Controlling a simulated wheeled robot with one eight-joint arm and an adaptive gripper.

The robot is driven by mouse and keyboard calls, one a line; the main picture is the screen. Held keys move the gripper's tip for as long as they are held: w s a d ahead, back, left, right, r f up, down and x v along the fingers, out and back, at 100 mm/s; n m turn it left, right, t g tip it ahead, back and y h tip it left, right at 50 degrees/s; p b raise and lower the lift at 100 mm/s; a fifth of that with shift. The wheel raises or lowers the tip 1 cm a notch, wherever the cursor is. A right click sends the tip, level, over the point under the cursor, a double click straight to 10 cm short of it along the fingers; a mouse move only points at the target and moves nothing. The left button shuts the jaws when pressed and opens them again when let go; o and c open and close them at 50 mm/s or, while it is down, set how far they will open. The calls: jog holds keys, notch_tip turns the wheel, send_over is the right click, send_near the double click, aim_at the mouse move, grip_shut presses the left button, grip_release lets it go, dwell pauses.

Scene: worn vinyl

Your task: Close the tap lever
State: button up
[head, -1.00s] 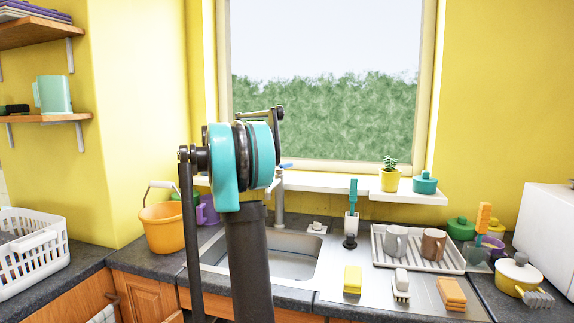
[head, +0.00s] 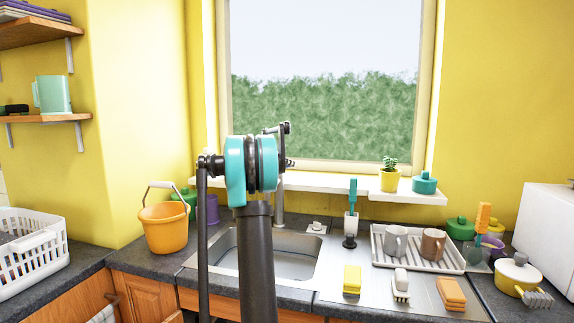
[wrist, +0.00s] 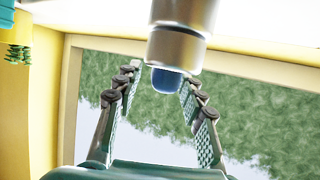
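The tap (head: 279,205) stands as a grey metal column at the back of the sink in the head view. My arm hides its upper part, and the lever cannot be made out there. In the wrist view a shiny metal part of the tap (wrist: 180,38) comes down from the top edge, with a blue end (wrist: 167,80) below it. My gripper (wrist: 160,78) is open, with one finger on each side of the blue end. I cannot tell whether a finger touches it. My arm hides the gripper in the head view.
The sink basin (head: 295,258) lies below the tap. The white windowsill (head: 340,186) runs behind, holding a potted plant (head: 390,179) and a teal pot (head: 425,183). An orange bucket (head: 164,228) stands left of the sink; a dish rack (head: 446,258) with mugs stands right.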

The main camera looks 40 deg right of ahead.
grip_shut()
dwell(0.3)
